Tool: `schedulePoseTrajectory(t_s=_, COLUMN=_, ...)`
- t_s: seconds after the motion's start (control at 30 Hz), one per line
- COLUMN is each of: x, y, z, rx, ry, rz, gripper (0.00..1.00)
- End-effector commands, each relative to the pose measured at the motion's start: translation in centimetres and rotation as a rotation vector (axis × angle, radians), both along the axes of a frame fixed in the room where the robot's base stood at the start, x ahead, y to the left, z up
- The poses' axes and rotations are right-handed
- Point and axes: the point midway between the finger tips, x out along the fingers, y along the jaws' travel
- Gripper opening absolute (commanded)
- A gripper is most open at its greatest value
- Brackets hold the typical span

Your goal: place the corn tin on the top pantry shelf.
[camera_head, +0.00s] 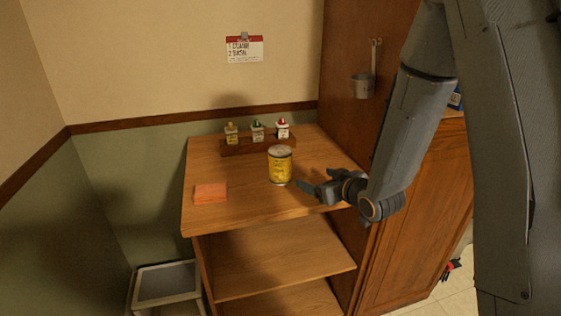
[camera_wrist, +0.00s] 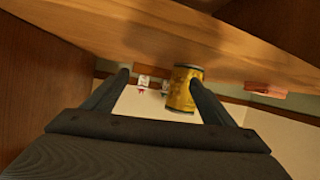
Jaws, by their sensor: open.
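The corn tin (camera_head: 280,166) is a yellow can with a pale lid, standing upright on the top surface of the wooden pantry shelf (camera_head: 250,212). My gripper (camera_head: 316,186) is just right of the tin and nearer the front edge, with its fingers apart and nothing held. In the wrist view, which looks upside down, the tin (camera_wrist: 182,88) lies beyond my gripper (camera_wrist: 160,76), close to the right finger, which hides part of its side. No finger visibly grips it; whether one touches it I cannot tell.
A wooden rack (camera_head: 258,146) with several small bottles stands behind the tin. An orange sponge-like block (camera_head: 210,193) lies at left. A tall wooden cabinet (camera_head: 345,80) bounds the right side. A lower shelf (camera_head: 275,262) is bare. A bin (camera_head: 167,283) stands on the floor at left.

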Motion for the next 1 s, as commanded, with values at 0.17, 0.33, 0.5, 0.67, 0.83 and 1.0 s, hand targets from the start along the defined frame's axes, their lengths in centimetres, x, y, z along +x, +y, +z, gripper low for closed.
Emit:
schedulePoseTrajectory(t_s=0.17, x=0.0, y=3.5, z=0.5, rx=0.151, ry=-0.170, rz=0.129, gripper=0.78)
schedulePoseTrajectory(t_s=0.33, x=-0.7, y=4.9, z=1.3, rx=0.244, ry=-0.257, rz=0.191, gripper=0.78)
schedulePoseTrajectory(t_s=0.5, x=-0.2, y=5.8, z=1.7, rx=0.267, ry=-0.280, rz=0.208, gripper=0.78)
schedulePoseTrajectory(t_s=0.67, x=1.1, y=6.8, z=1.9, rx=0.267, ry=-0.280, rz=0.207, gripper=0.78)
schedulePoseTrajectory(t_s=0.83, x=2.5, y=7.7, z=2.6, rx=0.268, ry=-0.280, rz=0.206, gripper=0.78)
schedulePoseTrajectory(t_s=1.0, x=4.4, y=9.0, z=2.9, rx=0.266, ry=-0.280, rz=0.206, gripper=0.78)
